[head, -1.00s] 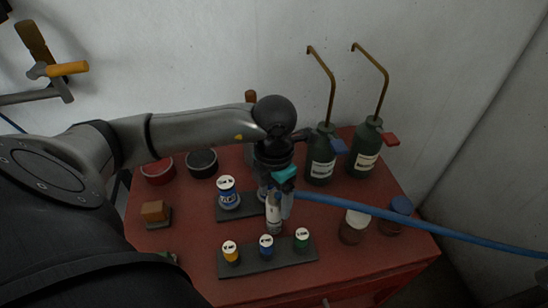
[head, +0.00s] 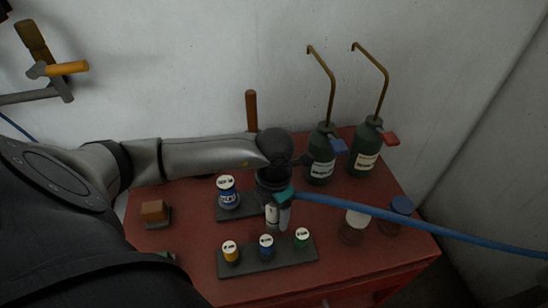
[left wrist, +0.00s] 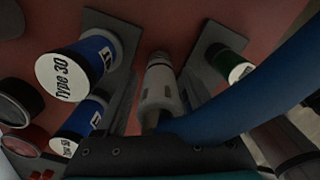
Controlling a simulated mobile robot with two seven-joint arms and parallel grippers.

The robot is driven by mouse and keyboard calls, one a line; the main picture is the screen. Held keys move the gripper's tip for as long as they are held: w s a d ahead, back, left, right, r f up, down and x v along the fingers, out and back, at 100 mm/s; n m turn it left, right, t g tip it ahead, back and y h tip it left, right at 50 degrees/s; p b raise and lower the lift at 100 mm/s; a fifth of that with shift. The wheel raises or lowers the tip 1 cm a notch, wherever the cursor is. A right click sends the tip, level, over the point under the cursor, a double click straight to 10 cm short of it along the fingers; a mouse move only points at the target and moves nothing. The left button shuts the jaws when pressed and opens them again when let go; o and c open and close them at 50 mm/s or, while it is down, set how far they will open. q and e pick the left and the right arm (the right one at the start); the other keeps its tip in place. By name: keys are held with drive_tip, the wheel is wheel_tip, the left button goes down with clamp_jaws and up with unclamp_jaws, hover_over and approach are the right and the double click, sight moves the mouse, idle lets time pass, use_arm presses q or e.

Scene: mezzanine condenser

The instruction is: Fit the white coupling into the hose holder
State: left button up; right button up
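The white coupling (head: 271,217) hangs from my left gripper (head: 279,217), above the red cabinet top. In the left wrist view the coupling (left wrist: 160,88) lies between the two dark fingers (left wrist: 163,100) and points away from the camera. The fingers appear closed around it. A blue hose (head: 420,229) runs from the gripper to the right; it also shows in the left wrist view (left wrist: 245,95). I cannot make out the hose holder for certain; the gripper may hide it. My right gripper is not in view.
A front grey plate (head: 288,260) carries yellow, blue and green small bottles. A blue labelled jar (head: 228,193) stands left of the gripper. Green spouted bottles (head: 320,165) stand behind right, and brown jars (head: 352,228) to the right.

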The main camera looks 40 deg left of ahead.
use_arm(q)
clamp_jaws()
idle(0.3)
drive_tip(key=shift+w+r, duration=0.1)
drive_tip(key=shift+r, duration=0.05)
idle(0.3)
wheel_tip(320, 180, up, 20)
drive_tip(key=p, duration=0.1)
drive_tip(key=d+f+m+b, duration=0.3)
drive_tip(key=d+m+b, duration=0.1)
drive_tip(key=m, duration=1.2)
drive_tip(key=d+f+m+b, duration=0.4)
drive_tip(key=d+m, duration=0.1)
drive_tip(key=m, duration=1.2)
drive_tip(key=shift+w+d+f, duration=0.25)
drive_tip(key=shift+f, duration=0.05)
